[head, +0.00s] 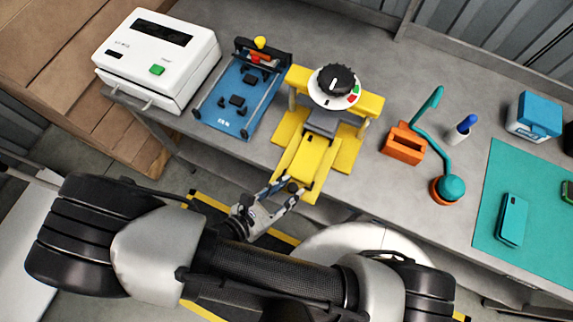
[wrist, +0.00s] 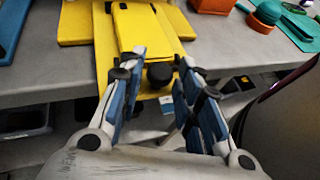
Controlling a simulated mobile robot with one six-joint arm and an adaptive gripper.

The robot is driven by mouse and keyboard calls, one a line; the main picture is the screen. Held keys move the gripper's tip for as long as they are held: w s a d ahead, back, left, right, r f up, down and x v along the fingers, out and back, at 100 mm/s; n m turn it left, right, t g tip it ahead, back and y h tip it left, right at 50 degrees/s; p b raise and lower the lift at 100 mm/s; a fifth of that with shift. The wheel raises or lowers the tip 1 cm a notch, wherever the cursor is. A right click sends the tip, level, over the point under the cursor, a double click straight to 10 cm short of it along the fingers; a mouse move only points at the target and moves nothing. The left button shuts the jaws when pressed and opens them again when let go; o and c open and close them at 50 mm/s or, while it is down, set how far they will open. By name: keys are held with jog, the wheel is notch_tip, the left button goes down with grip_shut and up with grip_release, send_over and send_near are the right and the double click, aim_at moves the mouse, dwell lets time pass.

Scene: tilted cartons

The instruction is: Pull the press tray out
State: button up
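The yellow press (head: 345,103) stands on the grey bench with a black dial on a white disc on top. Its yellow tray (head: 311,160) sticks out of the press front, its front end over the bench edge. The tray also fills the top of the wrist view (wrist: 140,30). A round black knob (wrist: 160,75) sits at the tray's front end. My gripper (head: 283,190) is at this end, its fingers pointing at the tray. In the wrist view its fingertips (wrist: 162,68) are apart on either side of the knob, with small gaps showing.
A blue fixture (head: 235,98) and a white machine (head: 158,60) stand left of the press. To the right are an orange block (head: 403,144), a teal lamp-like item (head: 450,187) and a teal mat (head: 545,230).

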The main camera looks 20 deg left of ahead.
jog(key=shift+o, duration=1)
jog(key=v, duration=1.2)
jog(key=shift+d+r, duration=0.1)
